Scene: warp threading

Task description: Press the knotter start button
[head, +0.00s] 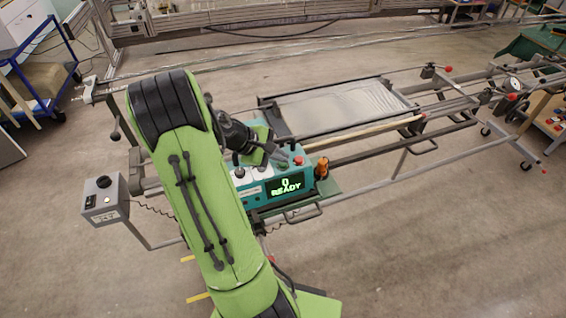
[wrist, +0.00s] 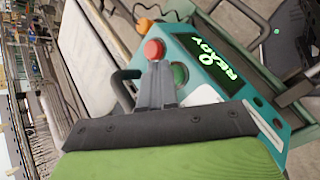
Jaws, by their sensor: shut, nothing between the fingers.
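The knotter (head: 262,192) is a teal box on the frame with a lit display (head: 287,185) reading "0 READY". In the wrist view, a red round button (wrist: 153,49) and a green round button (wrist: 180,73) sit on its top beside the display (wrist: 222,66). The red button (head: 298,160) also shows in the head view. My gripper (wrist: 157,68) is shut and empty. Its fingertips point at the button area, just below the red button and left of the green one in the wrist view. I cannot tell whether they touch anything.
The warp frame (head: 390,150) with its long rails runs to the right behind the knotter. An orange fitting (head: 321,168) stands right of the display. A grey control box (head: 105,196) stands at the left on a post. Open floor lies at the lower right.

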